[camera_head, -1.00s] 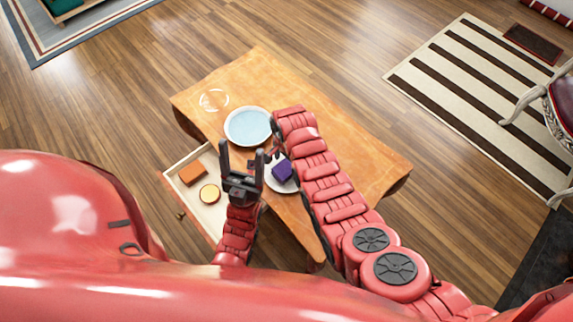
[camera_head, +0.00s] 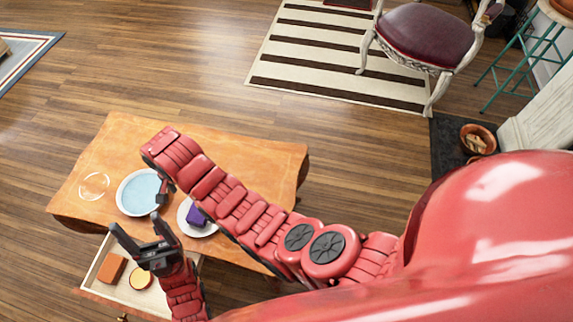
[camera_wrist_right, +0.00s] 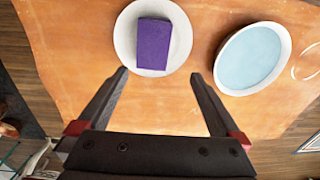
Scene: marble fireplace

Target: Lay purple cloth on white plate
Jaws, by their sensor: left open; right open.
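The purple cloth (camera_head: 196,214), a folded block, lies on the white plate (camera_head: 184,224) on the wooden table. The right wrist view shows the cloth (camera_wrist_right: 153,44) flat within the plate's rim (camera_wrist_right: 124,38). My right gripper (camera_wrist_right: 158,74) is open and empty, its fingers apart on the near side of the plate. In the head view it is partly hidden behind its own arm, close to the plate. My left gripper (camera_head: 135,222) is open and empty, pointing up above the drawer's edge, left of the plate.
A white-rimmed dish with a light blue inside (camera_head: 139,191) stands left of the plate. A glass ring-like object (camera_head: 94,186) is farther left. An open drawer (camera_head: 92,273) holds an orange block (camera_head: 111,268) and a round yellow item (camera_head: 140,279). The table's right part is clear.

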